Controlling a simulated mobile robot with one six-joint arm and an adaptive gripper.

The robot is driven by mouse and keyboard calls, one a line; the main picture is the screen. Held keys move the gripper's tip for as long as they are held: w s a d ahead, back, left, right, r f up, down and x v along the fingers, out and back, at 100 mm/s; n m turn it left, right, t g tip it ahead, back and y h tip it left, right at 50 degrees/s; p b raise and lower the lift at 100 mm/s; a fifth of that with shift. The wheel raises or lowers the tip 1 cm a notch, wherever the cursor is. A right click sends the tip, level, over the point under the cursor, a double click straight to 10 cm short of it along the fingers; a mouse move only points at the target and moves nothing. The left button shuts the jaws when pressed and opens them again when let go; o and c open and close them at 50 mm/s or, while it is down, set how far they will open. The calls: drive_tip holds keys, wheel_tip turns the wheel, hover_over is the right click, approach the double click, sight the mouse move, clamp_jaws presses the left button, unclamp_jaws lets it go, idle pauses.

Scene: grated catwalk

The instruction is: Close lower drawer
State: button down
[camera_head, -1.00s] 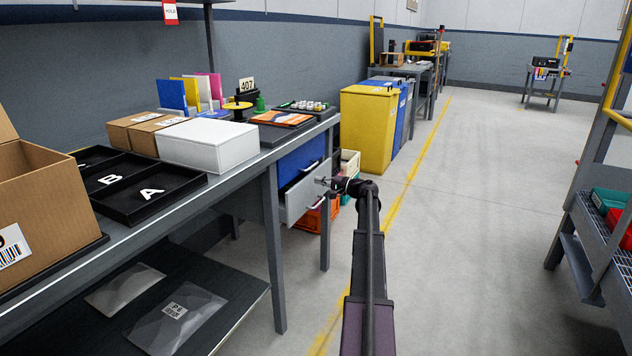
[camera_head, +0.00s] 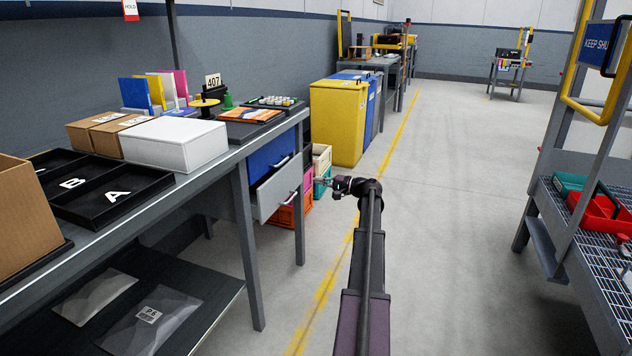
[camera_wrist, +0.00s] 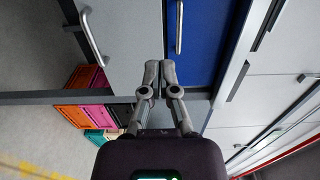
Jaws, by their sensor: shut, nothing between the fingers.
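The lower drawer (camera_head: 277,192) has a grey front with a bar handle and sits below a blue upper drawer (camera_head: 270,154) under the workbench. It stands pulled out, its front ahead of the blue one. In the wrist view the grey drawer front (camera_wrist: 125,40) lies left of the blue drawer (camera_wrist: 188,45), the picture being turned. My gripper (camera_head: 322,182) is shut and empty, to the right of the grey drawer front and apart from it in the head view. In the wrist view my gripper (camera_wrist: 159,65) points toward the border between the two drawers; I cannot tell the gap.
The workbench leg (camera_head: 299,190) stands close to my gripper. Stacked crates, including an orange one (camera_head: 285,217), are beyond the drawer. A yellow bin (camera_head: 338,120) stands farther back. The aisle floor to the right is clear up to a shelf rack (camera_head: 600,250).

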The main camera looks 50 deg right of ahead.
sight(263, 188)
idle(0.3)
drive_tip(key=s+a+m, duration=0.3)
drive_tip(key=a+m, duration=0.9)
drive_tip(key=m, duration=0.6)
drive_tip(key=shift+s, duration=0.35)
drive_tip(key=shift+w, duration=0.1)
drive_tip(key=x, duration=1.4)
drive_tip(key=shift+d, duration=0.15)
